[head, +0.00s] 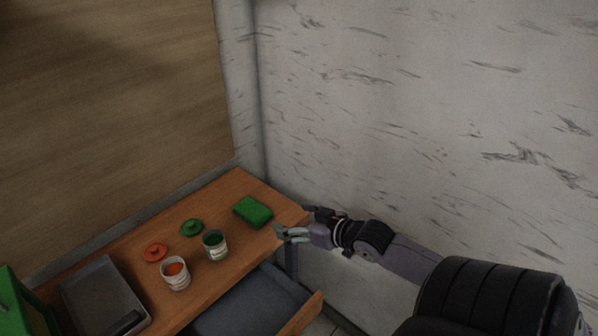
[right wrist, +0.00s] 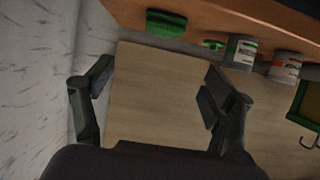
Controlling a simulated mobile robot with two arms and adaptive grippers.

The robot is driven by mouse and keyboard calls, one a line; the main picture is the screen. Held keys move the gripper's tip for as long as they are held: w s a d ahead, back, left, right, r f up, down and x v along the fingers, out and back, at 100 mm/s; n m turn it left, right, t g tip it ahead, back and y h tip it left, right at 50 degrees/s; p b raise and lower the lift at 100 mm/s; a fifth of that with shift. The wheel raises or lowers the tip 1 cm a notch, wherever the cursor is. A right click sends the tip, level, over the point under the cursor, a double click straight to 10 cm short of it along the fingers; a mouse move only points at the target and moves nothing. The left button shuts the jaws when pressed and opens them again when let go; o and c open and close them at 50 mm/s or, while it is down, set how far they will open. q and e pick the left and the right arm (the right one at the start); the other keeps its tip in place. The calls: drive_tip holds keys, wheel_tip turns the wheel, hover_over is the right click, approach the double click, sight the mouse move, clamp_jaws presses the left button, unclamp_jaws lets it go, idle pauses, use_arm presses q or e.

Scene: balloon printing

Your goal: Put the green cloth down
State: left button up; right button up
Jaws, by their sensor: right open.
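The green cloth (head: 252,212), a folded block-like piece, lies on the wooden table near its right end. It also shows at the top of the right wrist view (right wrist: 165,23). My right gripper (head: 288,229) is at the table's right front edge, to the right of the cloth and apart from it. In the right wrist view its two fingers (right wrist: 154,88) are spread wide with nothing between them. My left gripper is not in view.
Two paint cans, orange (head: 175,274) and green (head: 215,245), stand open on the table (head: 232,187). A grey tray (head: 103,296) is at left. A drawer (head: 250,304) is pulled out below.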

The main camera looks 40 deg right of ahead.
drive_tip(key=shift+s+r, duration=0.25)
drive_tip(key=shift+s, duration=0.3)
drive_tip(key=shift+d, duration=0.1)
